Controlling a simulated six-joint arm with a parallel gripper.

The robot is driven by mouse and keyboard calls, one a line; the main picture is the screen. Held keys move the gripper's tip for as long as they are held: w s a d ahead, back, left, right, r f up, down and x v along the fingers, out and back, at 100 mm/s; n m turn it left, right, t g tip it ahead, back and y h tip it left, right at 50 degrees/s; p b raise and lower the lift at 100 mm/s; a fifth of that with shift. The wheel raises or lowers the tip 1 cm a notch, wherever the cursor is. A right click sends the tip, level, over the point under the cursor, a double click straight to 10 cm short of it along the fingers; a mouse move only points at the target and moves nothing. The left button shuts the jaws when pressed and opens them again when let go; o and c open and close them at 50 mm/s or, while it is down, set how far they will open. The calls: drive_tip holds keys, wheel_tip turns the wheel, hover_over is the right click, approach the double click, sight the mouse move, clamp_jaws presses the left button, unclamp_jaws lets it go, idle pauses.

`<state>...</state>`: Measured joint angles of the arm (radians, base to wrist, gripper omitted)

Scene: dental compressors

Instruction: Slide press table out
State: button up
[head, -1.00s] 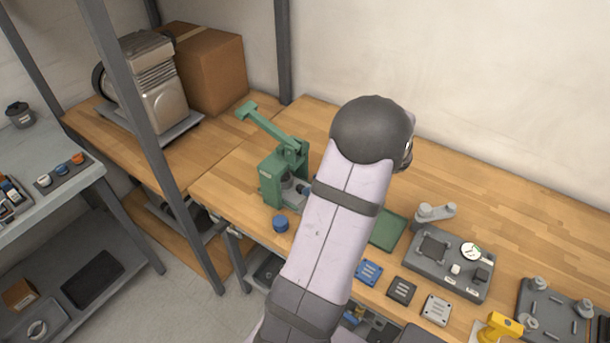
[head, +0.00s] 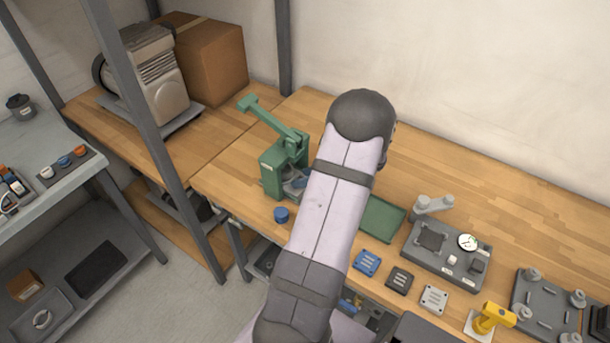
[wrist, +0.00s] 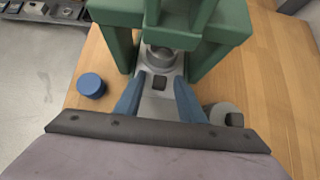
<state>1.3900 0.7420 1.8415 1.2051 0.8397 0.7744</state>
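The green press (head: 285,165) stands on the wooden bench with its lever raised to the upper left; it also shows at the top of the wrist view (wrist: 120,12). Its grey press table (wrist: 158,105) lies under the round ram, between the green uprights, and carries a dark square block (wrist: 160,83). My gripper (wrist: 160,85) is at the front of the press, with its two blue fingers apart, one on each side of the table plate. I see a gap between fingers and block; contact with the plate's sides is unclear. In the head view my arm hides most of the gripper.
A blue cylinder (wrist: 91,85) stands left of my fingers. A grey round part (wrist: 224,113) is close beside the right finger. A green tray (head: 381,218), coloured plates (head: 367,262) and a grey fixture (head: 446,252) lie to the right. The bench behind them is clear.

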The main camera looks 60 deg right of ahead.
drive_tip(key=shift+f, duration=0.1)
clamp_jaws()
drive_tip(key=s, duration=1.1)
drive_tip(key=shift+s, duration=0.1)
drive_tip(key=shift+c, duration=0.9)
unclamp_jaws()
drive_tip(key=shift+s, duration=0.1)
drive_tip(key=shift+o, duration=0.9)
drive_tip(key=shift+s, duration=0.1)
drive_tip(key=b+v, duration=0.1)
drive_tip(key=v, duration=0.6)
drive_tip(key=shift+b, duration=0.35)
